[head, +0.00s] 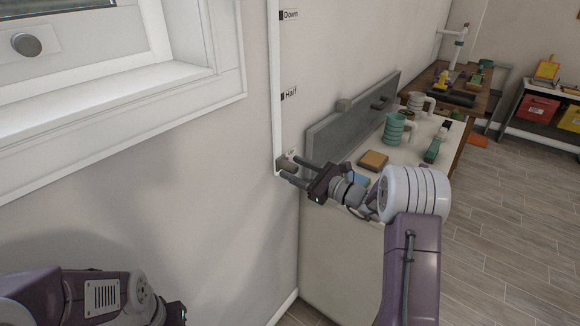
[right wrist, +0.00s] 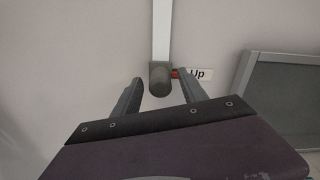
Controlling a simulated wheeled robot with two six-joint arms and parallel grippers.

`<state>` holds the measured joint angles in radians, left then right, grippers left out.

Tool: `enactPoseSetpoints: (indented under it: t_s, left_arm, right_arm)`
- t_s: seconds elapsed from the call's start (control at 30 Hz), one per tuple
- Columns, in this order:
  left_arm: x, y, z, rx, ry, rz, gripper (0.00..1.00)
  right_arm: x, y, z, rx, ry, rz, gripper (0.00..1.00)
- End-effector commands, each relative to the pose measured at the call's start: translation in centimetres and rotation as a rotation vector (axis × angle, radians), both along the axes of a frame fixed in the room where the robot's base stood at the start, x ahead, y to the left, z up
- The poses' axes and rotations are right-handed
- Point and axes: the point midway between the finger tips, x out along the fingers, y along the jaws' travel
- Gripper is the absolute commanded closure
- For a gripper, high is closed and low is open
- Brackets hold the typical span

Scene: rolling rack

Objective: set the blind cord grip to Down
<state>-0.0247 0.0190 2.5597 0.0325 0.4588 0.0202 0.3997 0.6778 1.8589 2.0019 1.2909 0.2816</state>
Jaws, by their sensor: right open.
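The blind cord grip (head: 287,165) is a small grey-brown knob at the bottom of a white vertical track (head: 275,90) on the wall. In the right wrist view the grip (right wrist: 159,80) sits beside the "Up" label (right wrist: 198,74). The "Half" label (head: 290,94) is higher on the track and the "Down" label (head: 289,15) is near the top of the head view. My right gripper (head: 291,170) is open, with its fingers on either side of the grip. In the right wrist view gaps show between the fingers and the grip. Part of my left arm shows at lower left; its gripper is not visible.
A white counter (head: 335,232) with a grey back panel (head: 345,120) stands right of the track. It holds mugs (head: 394,130) and a brown block (head: 373,160). A window sill (head: 120,125) juts out at left.

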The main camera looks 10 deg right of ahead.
Motion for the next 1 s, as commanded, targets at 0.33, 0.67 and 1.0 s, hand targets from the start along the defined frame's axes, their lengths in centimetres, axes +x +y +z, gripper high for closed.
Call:
enactPoseSetpoints:
  t_s: [0.33, 0.67, 1.0]
  left_arm:
    - [-0.01, 0.00, 0.19, 0.000, 0.000, 0.000, 0.64]
    - [-0.01, 0.00, 0.19, 0.000, 0.000, 0.000, 0.64]
    - [-0.01, 0.00, 0.18, 0.000, 0.000, 0.000, 0.64]
  right_arm:
    - [1.49, 1.15, -0.05, -0.001, 0.001, 0.000, 0.50]
    - [1.45, 1.15, -0.04, -0.001, 0.001, 0.001, 1.00]
    - [1.44, 1.16, -0.06, -0.001, 0.001, 0.001, 1.00]
